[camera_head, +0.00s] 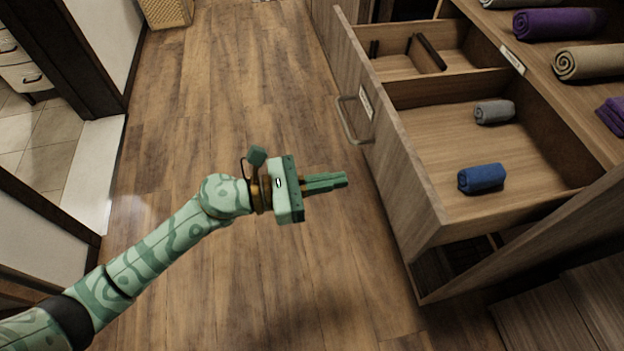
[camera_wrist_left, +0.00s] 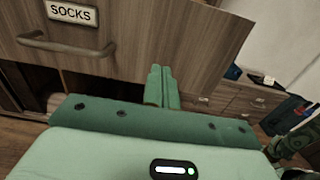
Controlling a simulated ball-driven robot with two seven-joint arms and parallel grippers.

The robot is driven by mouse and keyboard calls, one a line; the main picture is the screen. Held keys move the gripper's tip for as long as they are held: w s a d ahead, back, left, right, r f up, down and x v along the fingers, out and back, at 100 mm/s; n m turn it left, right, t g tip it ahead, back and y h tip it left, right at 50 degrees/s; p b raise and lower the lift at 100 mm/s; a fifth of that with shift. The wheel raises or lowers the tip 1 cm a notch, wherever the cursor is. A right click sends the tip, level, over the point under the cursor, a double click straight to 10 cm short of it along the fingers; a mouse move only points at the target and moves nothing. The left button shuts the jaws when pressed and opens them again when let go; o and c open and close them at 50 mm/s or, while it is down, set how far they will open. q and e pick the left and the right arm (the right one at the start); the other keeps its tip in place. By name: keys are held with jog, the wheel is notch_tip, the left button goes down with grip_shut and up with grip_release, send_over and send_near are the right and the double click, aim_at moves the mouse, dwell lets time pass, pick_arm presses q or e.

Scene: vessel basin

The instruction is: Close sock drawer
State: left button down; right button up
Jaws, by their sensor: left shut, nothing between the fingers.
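The sock drawer (camera_head: 392,160) is pulled out on the right side of the head view, with a white label and a bar handle (camera_head: 352,120) on its front. Inside it lie a rolled grey sock (camera_head: 494,111) and a rolled blue sock (camera_head: 482,178). In the left wrist view the drawer front (camera_wrist_left: 190,45) carries a label reading SOCKS (camera_wrist_left: 71,12). My left gripper (camera_head: 345,179) is shut and empty, its fingers pointing at the drawer front. In the head view a gap shows between fingertips and front. My right gripper is not in view.
Rolled towels, one purple (camera_head: 552,23) and one beige (camera_head: 590,62), lie on the shelf above the drawer. An open space shows below the drawer. The wooden floor (camera_head: 240,90) left of the drawer is clear. A doorway opens at the far left.

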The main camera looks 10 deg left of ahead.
aim_at(390, 171)
pick_arm(q)
jog(key=x, duration=0.6)
jog(key=shift+d+b, duration=0.2)
jog(key=shift+b, duration=0.1)
jog(key=shift+w+d, duration=0.25)
jog(key=shift+d, duration=0.45)
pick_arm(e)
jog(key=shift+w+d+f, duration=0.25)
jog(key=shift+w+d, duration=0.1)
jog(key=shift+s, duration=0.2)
